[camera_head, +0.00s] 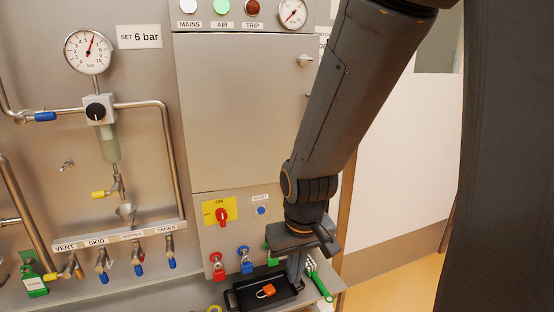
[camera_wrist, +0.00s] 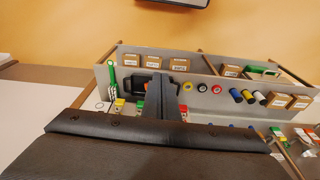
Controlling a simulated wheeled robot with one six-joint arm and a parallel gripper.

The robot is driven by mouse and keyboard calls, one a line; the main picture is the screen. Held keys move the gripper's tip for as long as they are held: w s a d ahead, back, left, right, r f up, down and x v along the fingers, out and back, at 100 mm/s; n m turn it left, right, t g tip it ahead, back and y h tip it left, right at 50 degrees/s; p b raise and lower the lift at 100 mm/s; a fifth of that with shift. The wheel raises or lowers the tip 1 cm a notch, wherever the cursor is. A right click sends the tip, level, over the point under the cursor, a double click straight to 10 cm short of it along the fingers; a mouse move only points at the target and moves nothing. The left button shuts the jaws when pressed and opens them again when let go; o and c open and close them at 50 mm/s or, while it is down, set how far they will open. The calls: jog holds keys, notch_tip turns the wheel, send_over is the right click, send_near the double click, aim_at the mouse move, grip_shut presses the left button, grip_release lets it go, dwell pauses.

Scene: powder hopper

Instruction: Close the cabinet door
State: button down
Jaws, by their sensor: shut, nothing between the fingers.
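The cabinet door (camera_head: 240,110) is the plain metal panel under the lamp row in the head view. It looks flat against the cabinet front; a small gap cannot be ruled out, as my arm hides part of its right edge. A small handle (camera_head: 305,60) sticks out near its upper right edge. My gripper (camera_head: 296,272) is shut and empty, pointing down well below the door, by the black tray (camera_head: 236,299). In the wrist view its dark fingers (camera_wrist: 171,85) stand before the shelf, and the door is not seen.
An orange padlock (camera_head: 266,291) lies in the tray. Red (camera_head: 218,266) and blue (camera_head: 246,260) padlocks hang below the red switch (camera_head: 222,216). Valves and pipes fill the left panel. Labelled boxes (camera_wrist: 154,63) line the shelf in the wrist view. Floor (camera_head: 400,275) shows at right.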

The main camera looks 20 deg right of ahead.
jog(key=w+d+r+t+h, duration=0.1)
jog(key=w+d+t, duration=0.35)
jog(key=w, duration=0.25)
jog(key=w+d+t, duration=0.3)
jog(key=w+d, duration=0.2)
jog(key=w, duration=0.2)
jog(key=w+d+r+t, duration=0.4)
jog(key=d+r+t, duration=0.3)
jog(key=r+t, duration=0.25)
jog(key=w+d+g+p, duration=0.1)
jog(key=w+p, duration=0.1)
jog(key=w, duration=1.1)
jog(key=shift+w+r, duration=0.2)
jog(key=shift+r, duration=0.25)
